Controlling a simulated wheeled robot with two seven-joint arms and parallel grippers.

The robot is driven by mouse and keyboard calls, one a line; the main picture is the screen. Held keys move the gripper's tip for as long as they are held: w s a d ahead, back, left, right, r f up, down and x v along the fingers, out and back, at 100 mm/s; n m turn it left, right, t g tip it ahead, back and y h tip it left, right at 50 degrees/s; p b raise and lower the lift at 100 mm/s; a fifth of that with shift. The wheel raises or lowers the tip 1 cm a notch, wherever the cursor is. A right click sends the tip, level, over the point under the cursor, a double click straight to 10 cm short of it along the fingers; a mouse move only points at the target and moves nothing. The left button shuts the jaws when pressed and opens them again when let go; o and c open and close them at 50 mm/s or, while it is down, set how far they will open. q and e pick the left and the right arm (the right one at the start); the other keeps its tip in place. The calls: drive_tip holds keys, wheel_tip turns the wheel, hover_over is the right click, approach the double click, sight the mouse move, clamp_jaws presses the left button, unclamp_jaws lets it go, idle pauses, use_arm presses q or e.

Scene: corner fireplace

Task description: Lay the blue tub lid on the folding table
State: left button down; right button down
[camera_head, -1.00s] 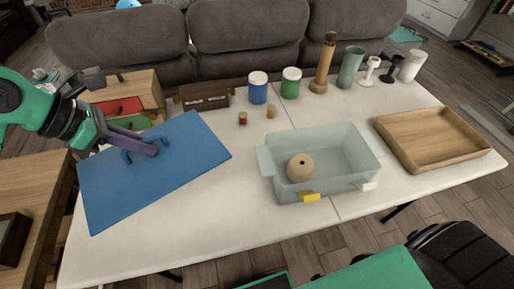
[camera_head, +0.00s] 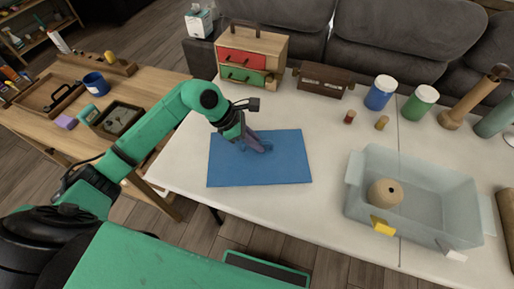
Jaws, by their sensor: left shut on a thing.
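The blue tub lid (camera_head: 285,165) is a flat blue rectangle over the left part of the white folding table (camera_head: 320,225). It looks level and at or very near the tabletop; I cannot tell whether all of it touches. My left gripper (camera_head: 262,146) comes down from the upper left and is shut on the lid's handle near its middle, mostly hidden by the fingers. The clear tub (camera_head: 420,207) stands open on the table to the right, with a round tan ball of twine (camera_head: 385,192) inside. My right gripper is not in view.
A small chest with red and green drawers (camera_head: 250,58) stands behind the lid. A brown box (camera_head: 323,80), a blue jar (camera_head: 381,93) and a green jar (camera_head: 419,103) line the back. A wooden side table (camera_head: 70,90) with trays is at left. Bare tabletop separates lid and tub.

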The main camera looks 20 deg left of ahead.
use_arm(q)
wheel_tip(320, 180, down, 3)
drive_tip(key=shift+s+f, duration=0.1)
drive_tip(key=shift+f, duration=0.4)
drive_tip(key=c, duration=0.9)
unclamp_jaws()
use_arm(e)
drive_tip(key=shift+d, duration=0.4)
use_arm(q)
drive_tip(key=shift+r, duration=0.2)
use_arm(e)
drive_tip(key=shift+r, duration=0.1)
